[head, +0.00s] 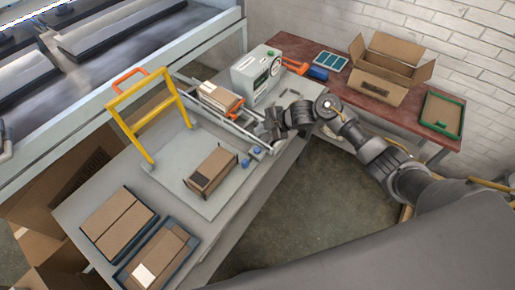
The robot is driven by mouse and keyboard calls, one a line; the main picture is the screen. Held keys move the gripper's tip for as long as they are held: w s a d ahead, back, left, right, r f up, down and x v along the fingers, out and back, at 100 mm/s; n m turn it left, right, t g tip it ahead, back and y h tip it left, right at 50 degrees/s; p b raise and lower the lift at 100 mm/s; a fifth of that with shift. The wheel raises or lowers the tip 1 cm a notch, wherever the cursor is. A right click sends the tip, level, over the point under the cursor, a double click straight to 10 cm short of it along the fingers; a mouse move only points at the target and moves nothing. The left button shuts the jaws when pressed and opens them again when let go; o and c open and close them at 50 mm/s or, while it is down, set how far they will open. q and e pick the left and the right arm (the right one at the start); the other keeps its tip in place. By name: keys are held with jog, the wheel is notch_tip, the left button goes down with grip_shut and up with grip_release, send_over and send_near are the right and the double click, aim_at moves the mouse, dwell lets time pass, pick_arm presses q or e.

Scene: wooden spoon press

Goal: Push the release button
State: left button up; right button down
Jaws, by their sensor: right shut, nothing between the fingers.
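A grey-green machine box (246,80) with a round dial (275,66) on its face stands at the back of the grey table. Two small blue knobs (246,162) sit on the right edge of the grey plate (205,205). I cannot tell which part is the release button. My right gripper (266,128) is shut and empty. It is over the table's right edge, in front of the machine box and near the blue knobs, apparently apart from them. My left gripper is not in view.
A yellow frame (160,110) with an orange handle stands on the plate. A carton (211,171) lies on the plate and another (219,97) is behind it. Two trays with cartons are at the front left. A red-brown table (325,82) holds an open box (385,80).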

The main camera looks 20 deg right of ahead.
jog(key=shift+w+f, duration=0.1)
jog(key=b, duration=0.7)
send_over(260, 150)
notch_tip(260, 150, down, 8)
jog(key=shift+w+r, duration=0.1)
jog(key=shift+f+b, duration=0.45)
jog(key=shift+b, duration=0.05)
jog(key=shift+f, duration=0.1)
dwell(1.3)
jog(key=shift+f, duration=0.3)
jog(key=shift+f+b, duration=0.55)
jog(key=shift+b, duration=0.1)
dwell(0.6)
dwell(0.3)
jog(key=shift+r+p, duration=0.95)
